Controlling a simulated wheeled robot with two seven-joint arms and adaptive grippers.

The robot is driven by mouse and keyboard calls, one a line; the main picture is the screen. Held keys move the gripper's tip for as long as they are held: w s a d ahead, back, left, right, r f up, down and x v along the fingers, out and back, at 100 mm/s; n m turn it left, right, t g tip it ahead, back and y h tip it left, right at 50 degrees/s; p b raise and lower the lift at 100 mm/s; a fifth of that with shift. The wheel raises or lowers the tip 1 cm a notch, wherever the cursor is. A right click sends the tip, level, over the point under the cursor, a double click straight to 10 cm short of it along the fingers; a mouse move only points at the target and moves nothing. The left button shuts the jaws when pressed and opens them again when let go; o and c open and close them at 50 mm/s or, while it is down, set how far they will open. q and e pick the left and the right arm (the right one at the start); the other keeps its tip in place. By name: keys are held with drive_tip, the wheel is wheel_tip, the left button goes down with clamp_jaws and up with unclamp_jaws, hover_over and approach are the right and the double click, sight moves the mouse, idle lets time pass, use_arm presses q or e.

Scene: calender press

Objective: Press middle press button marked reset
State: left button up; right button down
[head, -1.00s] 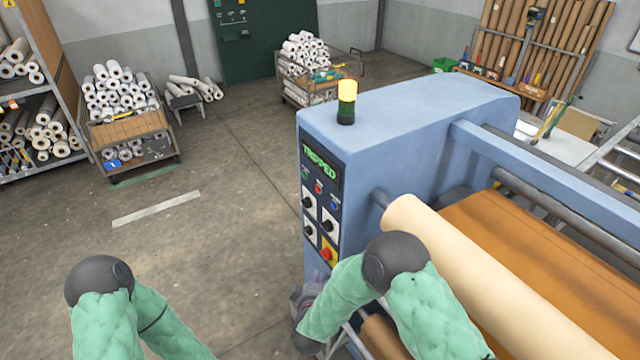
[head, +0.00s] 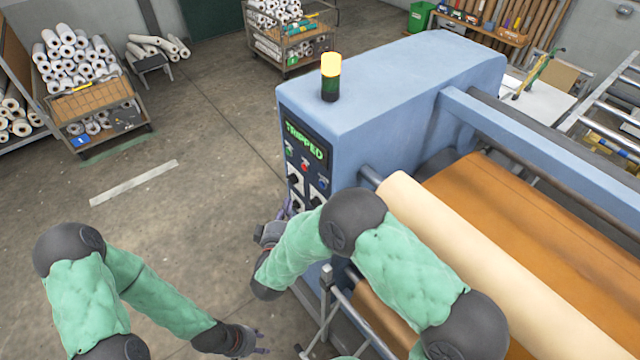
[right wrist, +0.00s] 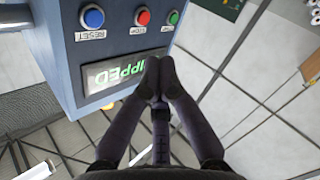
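The blue button (right wrist: 92,17) in the right wrist view sits above the label RESET, which appears upside down. It also shows on the press panel in the head view (head: 322,183), at the right end of the button row. A red button (right wrist: 142,17) is in the middle of the row, with a green button (right wrist: 173,18) at the other end. My right gripper (right wrist: 159,76) has its fingertips together and empty, in front of the TRIPPED display (right wrist: 125,72), apart from the blue button. In the head view it (head: 286,206) is partly hidden beside the panel. My left gripper (head: 264,343) is low, empty, fingers apart.
The blue press housing (head: 400,75) carries a lit yellow beacon (head: 331,75). Black selector knobs (head: 294,183) sit below the buttons. A cream roller (head: 450,240) lies right of the panel. The floor (head: 215,130) left of the press is open.

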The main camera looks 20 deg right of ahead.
sight(322, 184)
drive_tip(key=w+d, duration=0.3)
drive_tip(key=d, duration=0.5)
drive_tip(key=shift+w+b, duration=0.15)
drive_tip(key=shift+b, duration=0.15)
drive_tip(key=shift+d, duration=0.1)
idle(1.2)
drive_tip(key=shift+w+d, duration=0.15)
drive_tip(key=shift+d, duration=0.2)
drive_tip(key=shift+w+d, duration=0.15)
drive_tip(key=shift+d, duration=0.15)
idle(0.7)
drive_tip(key=shift+a, duration=0.2)
drive_tip(key=shift+s+a, duration=0.3)
drive_tip(key=shift+a, duration=0.25)
